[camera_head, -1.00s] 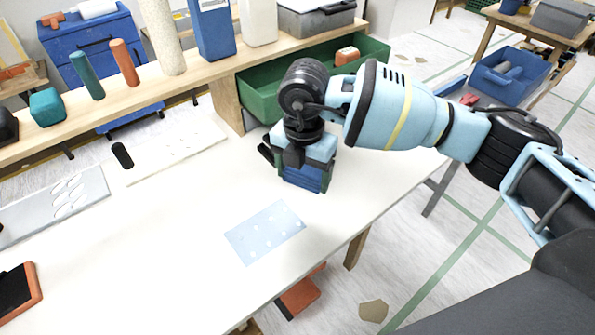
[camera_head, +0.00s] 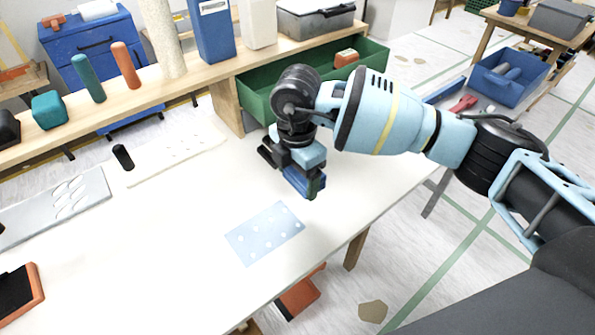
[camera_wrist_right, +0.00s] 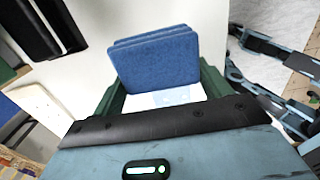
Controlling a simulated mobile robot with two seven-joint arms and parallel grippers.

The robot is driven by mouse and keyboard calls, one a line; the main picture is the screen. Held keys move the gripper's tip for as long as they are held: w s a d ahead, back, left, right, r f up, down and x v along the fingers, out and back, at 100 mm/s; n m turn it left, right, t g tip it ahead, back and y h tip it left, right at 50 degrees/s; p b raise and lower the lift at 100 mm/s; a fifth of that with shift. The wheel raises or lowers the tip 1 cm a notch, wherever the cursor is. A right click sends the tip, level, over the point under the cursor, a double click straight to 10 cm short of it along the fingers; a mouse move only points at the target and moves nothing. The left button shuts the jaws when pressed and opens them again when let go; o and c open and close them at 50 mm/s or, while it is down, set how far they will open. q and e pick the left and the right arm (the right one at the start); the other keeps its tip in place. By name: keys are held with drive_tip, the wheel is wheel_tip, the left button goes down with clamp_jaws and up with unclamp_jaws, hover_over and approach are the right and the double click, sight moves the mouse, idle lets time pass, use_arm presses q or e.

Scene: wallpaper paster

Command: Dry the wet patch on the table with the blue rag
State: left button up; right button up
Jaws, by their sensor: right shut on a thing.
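The wet patch (camera_head: 264,236) is a pale blue rectangle with lighter spots on the white table (camera_head: 185,235), near its front edge. My right gripper (camera_head: 299,168) is shut on the blue rag (camera_head: 306,183), a thick folded pad. Gripper and rag are behind and slightly right of the patch in the head view, apart from it in the picture. In the right wrist view, the rag (camera_wrist_right: 157,58) stands out between the green fingers, and part of the patch (camera_wrist_right: 174,97) shows beyond its lower edge. I cannot tell whether the rag touches the table. My left gripper is not in view.
A green bin (camera_head: 262,99) stands behind my right gripper. A wooden shelf (camera_head: 140,95) with bottles and cylinders runs along the back. A black cylinder (camera_head: 123,157), a grey plate (camera_head: 50,205) and an orange-framed black block (camera_head: 20,293) lie left. The table around the patch is clear.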

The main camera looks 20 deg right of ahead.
wheel_tip(320, 180, down, 5)
drive_tip(key=shift+f+b, duration=0.15)
drive_tip(key=shift+b, duration=0.5)
drive_tip(key=shift+f, duration=0.55)
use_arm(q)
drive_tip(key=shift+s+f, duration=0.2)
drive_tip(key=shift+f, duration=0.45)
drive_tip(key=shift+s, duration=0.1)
use_arm(e)
drive_tip(key=shift+w+d, duration=0.1)
